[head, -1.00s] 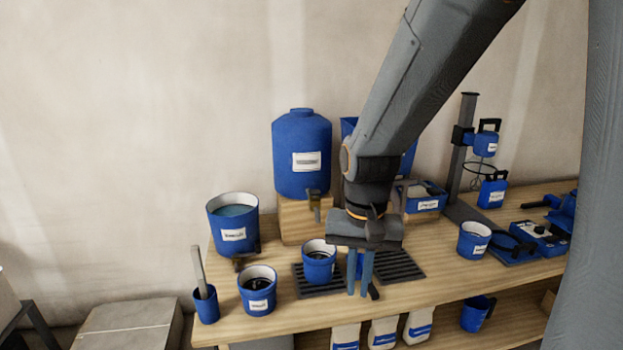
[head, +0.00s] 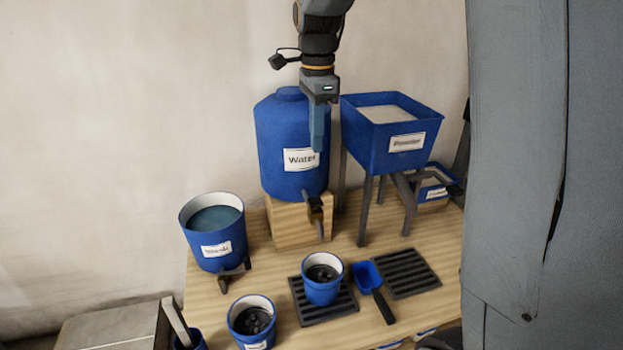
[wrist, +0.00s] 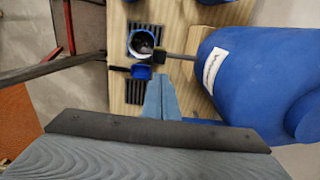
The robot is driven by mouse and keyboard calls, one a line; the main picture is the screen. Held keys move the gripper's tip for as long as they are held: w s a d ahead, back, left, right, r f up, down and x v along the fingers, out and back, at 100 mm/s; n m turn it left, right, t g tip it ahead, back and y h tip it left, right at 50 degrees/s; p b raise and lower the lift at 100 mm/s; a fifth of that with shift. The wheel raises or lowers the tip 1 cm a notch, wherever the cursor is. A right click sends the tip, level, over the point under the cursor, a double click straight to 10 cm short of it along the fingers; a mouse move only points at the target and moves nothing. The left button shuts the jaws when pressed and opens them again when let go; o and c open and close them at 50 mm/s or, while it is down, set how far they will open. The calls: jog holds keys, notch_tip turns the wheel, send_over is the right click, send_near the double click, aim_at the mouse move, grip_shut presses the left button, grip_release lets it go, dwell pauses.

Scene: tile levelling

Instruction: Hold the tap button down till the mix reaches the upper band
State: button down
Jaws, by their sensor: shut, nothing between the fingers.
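The blue tank labelled Water (head: 280,135) stands on a wooden block, with a dark tap (head: 316,208) low on its front. A blue bucket (head: 321,290) with a white inside and dark contents stands on a slotted grate below the tap. I cannot make out level bands in it. My gripper (head: 318,148) is shut and empty, pointing down in front of the tank and above the tap. In the wrist view, the fingers (wrist: 160,80) show beside the tank (wrist: 235,80), with the bucket (wrist: 143,43) and tap (wrist: 178,56) beyond. The tap's button cannot be told apart.
A blue powder hopper (head: 385,145) on legs stands right of the tank. A larger bucket of bluish liquid (head: 209,255) stands left. Another bucket (head: 247,325) is at the front left. A blue scoop (head: 369,277) lies beside a second grate (head: 410,273).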

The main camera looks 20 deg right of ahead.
jog(key=shift+a, duration=0.2)
jog(key=p, duration=0.3)
send_near(315, 201)
notch_tip(315, 201, down, 6)
jog(key=shift+w+f, duration=0.1)
jog(key=shift+f, duration=0.15)
